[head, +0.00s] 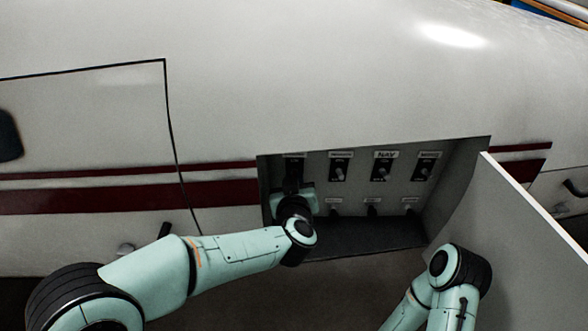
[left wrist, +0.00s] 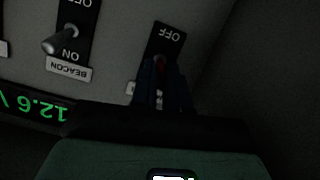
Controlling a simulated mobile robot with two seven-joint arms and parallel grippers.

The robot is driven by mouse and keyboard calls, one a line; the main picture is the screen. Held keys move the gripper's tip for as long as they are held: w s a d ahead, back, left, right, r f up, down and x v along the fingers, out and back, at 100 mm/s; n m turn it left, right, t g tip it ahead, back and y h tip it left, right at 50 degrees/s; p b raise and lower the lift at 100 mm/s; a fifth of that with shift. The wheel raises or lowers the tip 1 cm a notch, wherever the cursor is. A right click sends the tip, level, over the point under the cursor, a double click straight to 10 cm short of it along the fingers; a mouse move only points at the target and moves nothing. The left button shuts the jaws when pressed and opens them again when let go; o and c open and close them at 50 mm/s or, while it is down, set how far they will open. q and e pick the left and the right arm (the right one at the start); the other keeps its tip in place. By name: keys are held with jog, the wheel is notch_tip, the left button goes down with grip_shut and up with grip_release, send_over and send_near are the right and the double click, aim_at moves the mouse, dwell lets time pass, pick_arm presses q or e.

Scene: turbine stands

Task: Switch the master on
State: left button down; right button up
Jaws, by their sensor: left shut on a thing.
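A recessed panel in the aircraft's side holds an upper row of toggle switches on black plates. My left gripper (head: 293,180) is inside the recess at the leftmost switch of that row. In the left wrist view the gripper (left wrist: 162,85) is shut on this toggle switch (left wrist: 160,60), and a bit of red shows between the fingers. The word OFF is readable on its black plate (left wrist: 166,36); its label (left wrist: 131,88) is mostly hidden by the fingers. I cannot tell the lever's position. My right arm shows at the lower right, but its gripper is out of view.
The beacon switch (left wrist: 66,36) stands beside the gripped one. The NAV switch (head: 383,167) and another switch (head: 424,170) are farther right. Smaller controls (head: 372,209) sit below. A green display (left wrist: 35,106) reads about 12.6 V. An open door (head: 525,230) stands at the right.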

pick_arm(q)
jog(key=shift+w+r+g, duration=0.2)
jog(key=shift+r+g, duration=0.35)
jog(key=shift+g, duration=0.25)
jog(key=shift+p, duration=0.3)
jog(key=c, duration=1.1)
grip_release()
jog(key=shift+f, duration=0.1)
jog(key=shift+s, duration=0.1)
jog(key=v, duration=1.3)
jog(key=shift+r, duration=0.3)
